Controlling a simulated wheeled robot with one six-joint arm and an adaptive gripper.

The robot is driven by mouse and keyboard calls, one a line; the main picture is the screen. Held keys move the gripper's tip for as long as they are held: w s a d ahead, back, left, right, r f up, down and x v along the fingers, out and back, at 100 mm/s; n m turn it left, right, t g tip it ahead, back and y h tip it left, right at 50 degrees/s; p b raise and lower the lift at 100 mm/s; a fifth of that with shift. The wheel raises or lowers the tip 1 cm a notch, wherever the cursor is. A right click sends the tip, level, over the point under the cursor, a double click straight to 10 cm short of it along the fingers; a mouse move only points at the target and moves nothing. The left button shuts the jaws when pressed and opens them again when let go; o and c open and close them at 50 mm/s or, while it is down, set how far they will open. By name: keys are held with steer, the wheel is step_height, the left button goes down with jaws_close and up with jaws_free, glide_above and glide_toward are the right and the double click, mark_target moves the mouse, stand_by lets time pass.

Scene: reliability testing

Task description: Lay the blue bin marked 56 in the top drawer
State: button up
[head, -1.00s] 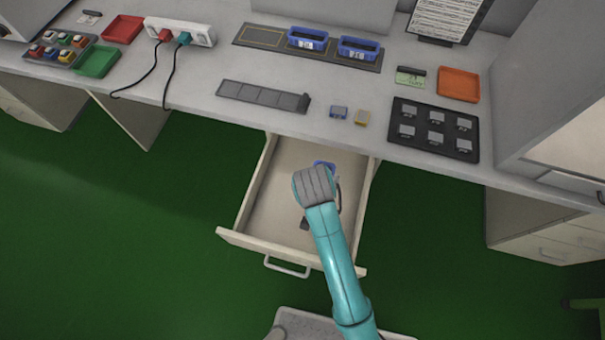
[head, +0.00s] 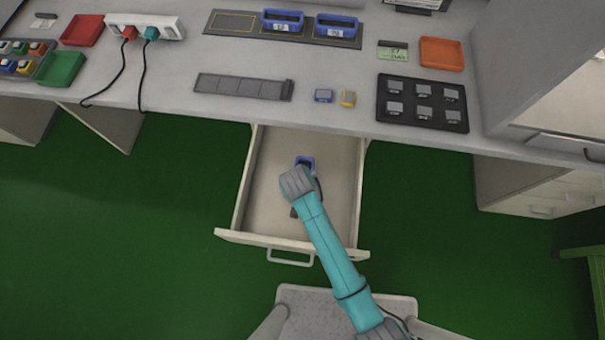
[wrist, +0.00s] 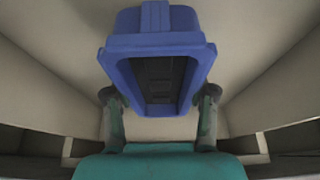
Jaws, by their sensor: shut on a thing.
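My gripper (wrist: 160,98) is shut on a blue bin (wrist: 115,72), with one finger on each side of it. The bin is open-topped and looks empty, with a dark inside; no number on it can be read. In the head view the bin (head: 305,160) shows just beyond my gripper (head: 302,172), partly hidden by my wrist. It is over or inside the open top drawer (head: 268,200), toward its back half. The drawer walls rise on both sides in the wrist view. I cannot tell whether the bin touches the drawer floor.
Two other blue bins (head: 283,20) (head: 337,25) stand on a dark mat (head: 235,22) on the desk. The desk's front edge (head: 300,122) overhangs the drawer's back. The rest of the drawer floor looks clear. Cabinets (head: 535,185) stand to the right.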

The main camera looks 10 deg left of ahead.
steer(key=shift+f, duration=1.1)
steer(key=shift+f, duration=0.1)
steer(key=o, duration=1.3)
steer(key=v, duration=1.2)
